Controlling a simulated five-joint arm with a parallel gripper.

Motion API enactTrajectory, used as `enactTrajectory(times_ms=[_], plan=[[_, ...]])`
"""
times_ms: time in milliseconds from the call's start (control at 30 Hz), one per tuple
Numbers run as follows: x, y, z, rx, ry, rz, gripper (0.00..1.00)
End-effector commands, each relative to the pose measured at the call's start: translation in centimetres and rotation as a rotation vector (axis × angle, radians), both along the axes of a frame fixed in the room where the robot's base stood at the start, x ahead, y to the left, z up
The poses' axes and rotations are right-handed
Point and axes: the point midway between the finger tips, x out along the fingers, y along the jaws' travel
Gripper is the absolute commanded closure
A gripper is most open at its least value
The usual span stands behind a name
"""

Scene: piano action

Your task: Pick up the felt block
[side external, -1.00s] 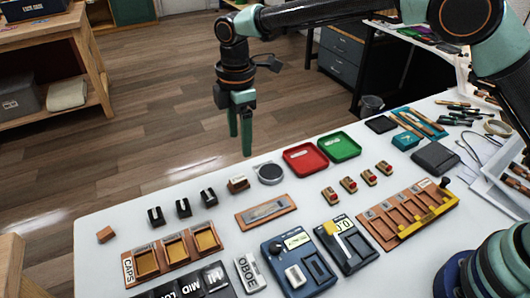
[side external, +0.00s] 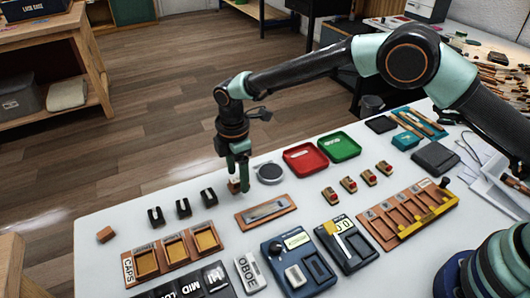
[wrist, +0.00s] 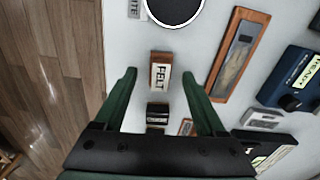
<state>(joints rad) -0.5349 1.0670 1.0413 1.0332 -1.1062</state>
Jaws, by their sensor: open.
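The felt block (wrist: 160,74) is a small brown wooden block with a white label reading FELT. In the wrist view it lies ahead of my gripper (wrist: 158,84), centred between the two green fingers, which are spread apart. In the side view my gripper (side external: 239,184) is low over the table's far edge, at the felt block (side external: 233,185), which is partly hidden behind the fingers. I cannot tell whether the fingers touch the block. My gripper is open and empty.
A round dark pad (side external: 269,173) lies just right of the block. Several black slotted pieces (side external: 183,207) stand in a row to the left. A wooden tray with a metal strip (side external: 266,212) lies in front. Red (side external: 305,158) and green (side external: 339,147) trays are further right.

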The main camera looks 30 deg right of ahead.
Motion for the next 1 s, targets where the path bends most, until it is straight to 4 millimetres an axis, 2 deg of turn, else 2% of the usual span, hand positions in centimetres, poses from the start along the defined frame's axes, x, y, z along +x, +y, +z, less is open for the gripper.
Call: enactTrajectory(times_ms=[133, 400, 600, 1000], plan=[[-0.1, 0.0, -1.5, -0.001, 0.001, 0.000, 0.28], [-0.1, 0.0, -1.7, 0.000, -0.001, 0.000, 0.28], [-0.1, 0.0, -1.7, 0.000, 0.000, 0.000, 1.00], [0.0, 0.0, -1.3, 0.000, -0.001, 0.000, 1.00]])
